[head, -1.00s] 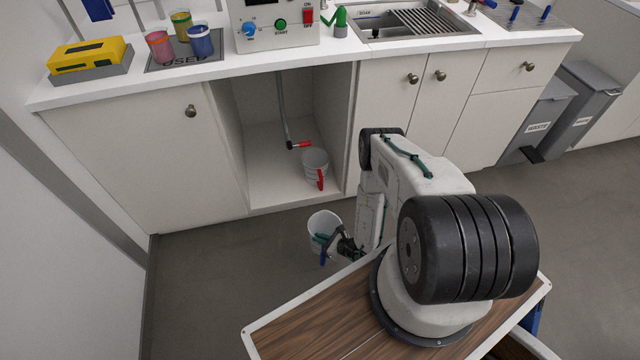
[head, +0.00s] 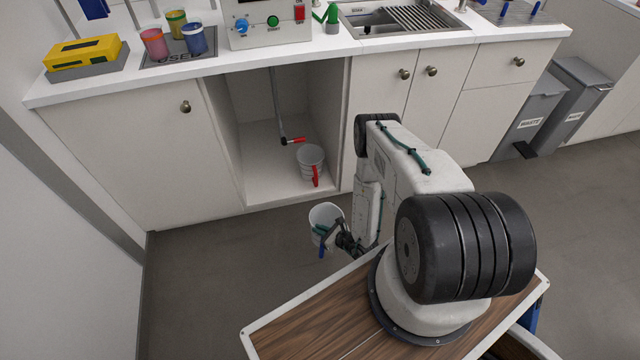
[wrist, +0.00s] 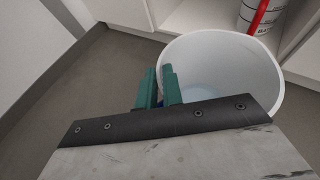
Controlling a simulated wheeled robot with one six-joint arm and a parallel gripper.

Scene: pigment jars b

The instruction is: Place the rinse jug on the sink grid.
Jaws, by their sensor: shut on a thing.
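A white, open-topped jug with a blue handle, taken as the rinse jug (head: 325,212), is held roughly upright in front of the open cupboard bay. No label on it is readable. My gripper (head: 324,231), with green fingers, is shut on it at its near side. The wrist view shows the fingers (wrist: 159,88) against the near rim and the jug's wide mouth (wrist: 225,70). The handle is mostly hidden there. I cannot tell whether it holds liquid. The sink grid (head: 411,18) is a slatted metal rack over the right part of the counter sink, and its slats look bare.
A jug with a red handle (head: 311,160) stands in the open bay beside a hose. The counter (head: 130,85) carries a yellow box (head: 83,55), several coloured cups and a control box (head: 268,25). Grey bins (head: 560,100) stand at the right. Floor shows at left.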

